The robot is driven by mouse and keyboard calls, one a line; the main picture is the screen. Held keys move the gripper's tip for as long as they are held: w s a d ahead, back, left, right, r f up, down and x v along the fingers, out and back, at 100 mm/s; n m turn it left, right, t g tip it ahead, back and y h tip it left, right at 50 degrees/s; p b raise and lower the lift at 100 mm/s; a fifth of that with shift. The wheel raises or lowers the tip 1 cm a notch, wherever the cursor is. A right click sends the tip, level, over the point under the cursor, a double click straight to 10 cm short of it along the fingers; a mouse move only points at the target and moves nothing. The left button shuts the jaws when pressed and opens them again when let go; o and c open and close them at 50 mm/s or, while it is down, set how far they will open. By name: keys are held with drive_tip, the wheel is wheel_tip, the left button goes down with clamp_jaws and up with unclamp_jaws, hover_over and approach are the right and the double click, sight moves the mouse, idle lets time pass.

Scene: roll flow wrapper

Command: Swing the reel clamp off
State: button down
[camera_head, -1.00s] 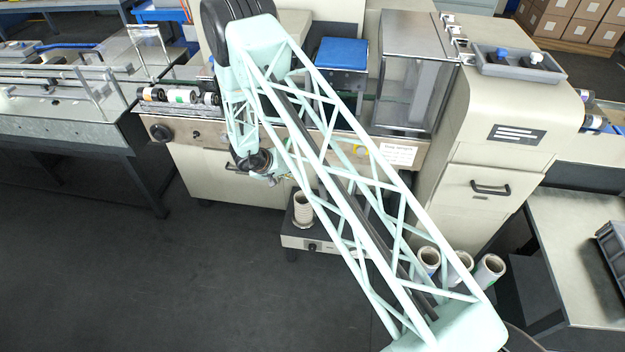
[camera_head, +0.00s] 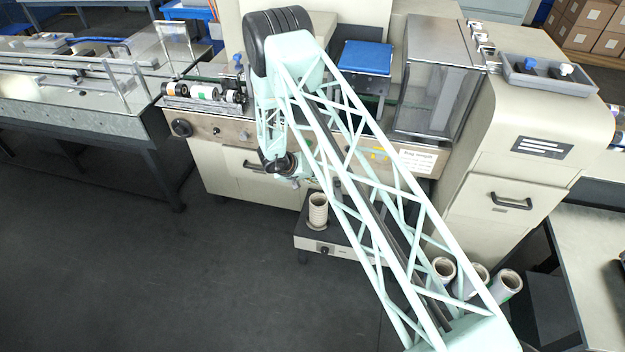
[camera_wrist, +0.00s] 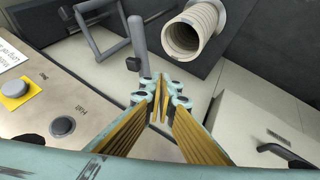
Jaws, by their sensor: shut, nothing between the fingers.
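My gripper (camera_wrist: 159,84) is shut with its fingers together and nothing between them. In the wrist view, a grey upright bar (camera_wrist: 138,42) stands just beyond the fingertips, with a dark end near them. It may be the reel clamp, but I cannot tell for sure. Whether the fingertips touch it is unclear. A bent grey rod (camera_wrist: 88,32) is at the upper left.
The machine's front panel carries a grey button (camera_wrist: 62,126) and a yellow-based button (camera_wrist: 15,88), close left of my gripper. Several film rolls (camera_head: 441,268) stand at the right of the platform (camera_head: 318,246). The floor at the left front is clear.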

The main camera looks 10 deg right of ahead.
drive_tip(key=x, duration=0.5)
drive_tip(key=shift+d+f+b, duration=0.1)
drive_tip(key=shift+f+b, duration=0.05)
drive_tip(key=shift+b, duration=0.2)
drive_tip(key=shift+d, duration=1.95)
